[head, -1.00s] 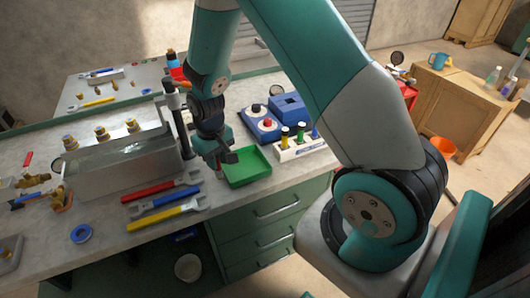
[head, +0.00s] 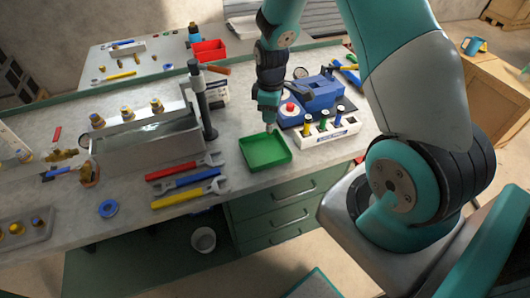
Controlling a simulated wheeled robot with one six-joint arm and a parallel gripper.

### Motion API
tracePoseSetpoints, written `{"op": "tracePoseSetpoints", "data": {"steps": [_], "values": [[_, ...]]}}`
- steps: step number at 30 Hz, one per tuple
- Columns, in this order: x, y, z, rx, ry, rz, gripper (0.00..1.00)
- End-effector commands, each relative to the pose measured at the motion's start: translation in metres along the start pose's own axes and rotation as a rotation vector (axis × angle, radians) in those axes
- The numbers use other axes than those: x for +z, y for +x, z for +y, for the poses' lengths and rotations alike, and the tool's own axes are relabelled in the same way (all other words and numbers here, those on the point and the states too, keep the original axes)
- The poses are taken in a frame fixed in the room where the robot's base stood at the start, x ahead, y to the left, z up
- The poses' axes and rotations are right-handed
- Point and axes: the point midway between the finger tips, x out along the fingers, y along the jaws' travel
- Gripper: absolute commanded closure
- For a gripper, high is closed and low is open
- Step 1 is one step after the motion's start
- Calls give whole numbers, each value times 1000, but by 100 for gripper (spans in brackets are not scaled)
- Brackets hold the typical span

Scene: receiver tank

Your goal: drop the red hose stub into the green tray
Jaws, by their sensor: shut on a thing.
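The green tray (head: 254,162) sits on the grey workbench near its front edge, right of the wrenches. It looks empty. My gripper (head: 269,127) points down at the tray's back rim, seemingly above it; its exact height is hard to tell. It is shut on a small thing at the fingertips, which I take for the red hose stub. The stub is mostly hidden by the fingers, and its colour is hard to make out.
A white block with coloured plugs (head: 325,137) and a blue device (head: 319,89) stand right of the tray. A black post (head: 199,98) and metal tank (head: 145,146) stand to the left. Red, blue and yellow wrenches (head: 187,182) lie in front of the tank.

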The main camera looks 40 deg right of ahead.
Motion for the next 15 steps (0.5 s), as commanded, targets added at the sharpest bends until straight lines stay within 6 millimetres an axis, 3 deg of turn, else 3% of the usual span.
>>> {"op": "tracePoseSetpoints", "data": {"steps": [9,15], "values": [[0,43,0,0,2,0,100],[0,50,0,1,2,1,100]]}}
